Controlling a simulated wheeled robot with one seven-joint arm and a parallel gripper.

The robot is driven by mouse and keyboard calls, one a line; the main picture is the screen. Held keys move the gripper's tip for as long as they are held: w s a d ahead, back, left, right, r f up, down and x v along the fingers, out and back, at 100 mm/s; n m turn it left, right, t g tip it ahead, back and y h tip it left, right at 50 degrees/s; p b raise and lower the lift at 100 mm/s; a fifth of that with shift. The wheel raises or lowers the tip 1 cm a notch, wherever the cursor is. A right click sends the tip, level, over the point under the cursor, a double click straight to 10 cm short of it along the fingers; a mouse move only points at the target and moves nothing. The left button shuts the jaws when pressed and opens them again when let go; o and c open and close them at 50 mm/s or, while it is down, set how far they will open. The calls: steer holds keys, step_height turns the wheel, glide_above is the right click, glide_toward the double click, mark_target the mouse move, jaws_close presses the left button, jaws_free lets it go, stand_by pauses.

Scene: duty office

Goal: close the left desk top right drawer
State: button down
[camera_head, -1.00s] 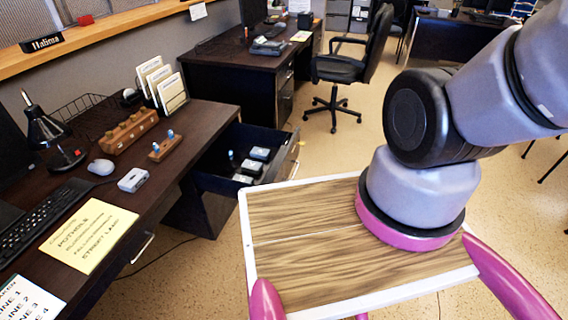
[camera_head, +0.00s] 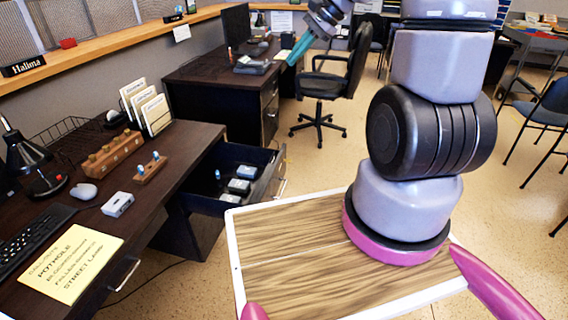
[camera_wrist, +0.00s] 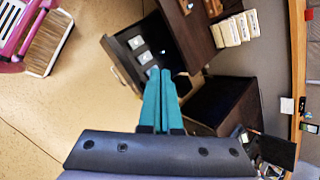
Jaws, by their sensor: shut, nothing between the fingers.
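The left desk (camera_head: 185,150) stands at the left, with its top right drawer (camera_head: 268,180) pulled open toward the aisle. Several small pale-topped items lie inside it, and a silver handle is on its front. The open drawer also shows in the wrist view (camera_wrist: 124,72), beyond my fingertips. My gripper (camera_head: 292,62) is at the top middle of the head view, up in the air near the second desk and apart from the drawer. Its teal fingers (camera_wrist: 160,72) are together and empty.
A second dark desk (camera_head: 215,85) and a black office chair (camera_head: 335,85) stand behind. My own wood-topped base is close to the open drawer's near side. Clear floor (camera_head: 315,160) lies right of the drawer. Blue chairs (camera_head: 545,115) stand at the far right.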

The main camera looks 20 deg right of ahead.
steer(key=w+d+f+m+y, duration=0.1)
steer(key=w+d+f+m, duration=0.2)
steer(key=f, duration=0.7)
steer(key=w+d+f+m, duration=0.2)
steer(key=w+f+m, duration=0.15)
steer(key=f, duration=0.65)
steer(key=m+t, duration=0.2)
steer(key=m, duration=0.3)
glide_toward(277, 166)
step_height(277, 166, down, 4)
steer(key=w+a, duration=0.2)
steer(key=a, duration=0.1)
steer(key=shift+f, duration=0.15)
steer(key=shift+w+a, duration=0.2)
steer(key=shift+a, duration=0.1)
